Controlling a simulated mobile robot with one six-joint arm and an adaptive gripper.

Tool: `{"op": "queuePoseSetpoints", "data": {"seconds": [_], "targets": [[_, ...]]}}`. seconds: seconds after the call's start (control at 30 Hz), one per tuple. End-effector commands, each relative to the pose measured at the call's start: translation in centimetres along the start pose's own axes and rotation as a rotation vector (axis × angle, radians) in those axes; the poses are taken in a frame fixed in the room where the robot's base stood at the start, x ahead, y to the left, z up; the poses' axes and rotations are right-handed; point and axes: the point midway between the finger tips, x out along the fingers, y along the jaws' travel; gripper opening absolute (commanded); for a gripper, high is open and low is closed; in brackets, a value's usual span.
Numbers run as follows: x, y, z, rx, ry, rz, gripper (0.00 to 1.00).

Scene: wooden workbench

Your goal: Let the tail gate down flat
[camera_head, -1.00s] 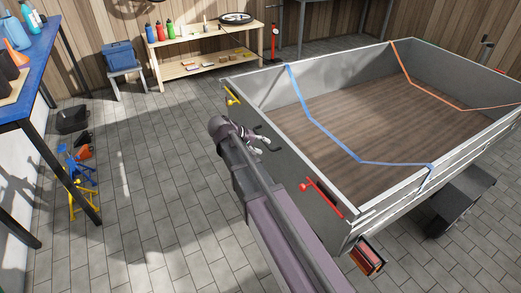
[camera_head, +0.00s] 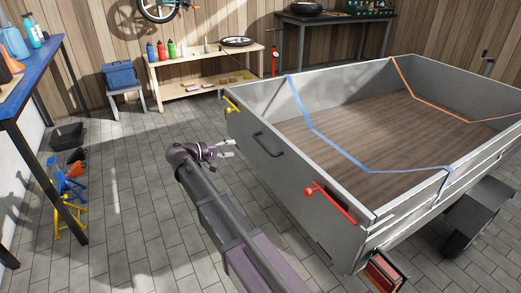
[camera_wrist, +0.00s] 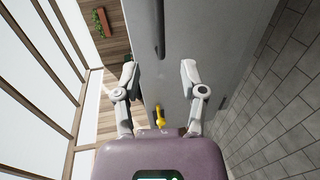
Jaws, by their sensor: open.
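The grey tail gate (camera_head: 290,171) stands upright at the near left end of the trailer (camera_head: 455,180). It has a black handle (camera_head: 268,146), a yellow latch (camera_head: 232,105) at its far end and a red latch (camera_head: 328,198) at its near end. My gripper (camera_head: 230,149) is open and empty, just left of the gate and apart from the handle. In the wrist view, my fingers (camera_wrist: 158,70) are spread in front of the gate panel (camera_wrist: 205,40). The handle (camera_wrist: 159,30) lies above the gap between them in the picture, and the yellow latch (camera_wrist: 159,117) shows lower between the fingers.
Blue (camera_head: 318,128) and orange (camera_head: 412,93) straps cross the trailer bed. A low wooden shelf (camera_head: 205,66) and a stool with a blue box (camera_head: 120,76) stand at the back. A blue workbench (camera_head: 30,78) is at left.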

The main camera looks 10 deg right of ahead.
Motion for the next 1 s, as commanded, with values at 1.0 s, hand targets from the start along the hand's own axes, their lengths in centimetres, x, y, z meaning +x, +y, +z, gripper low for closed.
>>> {"op": "queuePoseSetpoints", "data": {"seconds": [1.0], "targets": [[7.1,-0.1,0.1,0.001,-0.003,-0.001,0.54]]}}
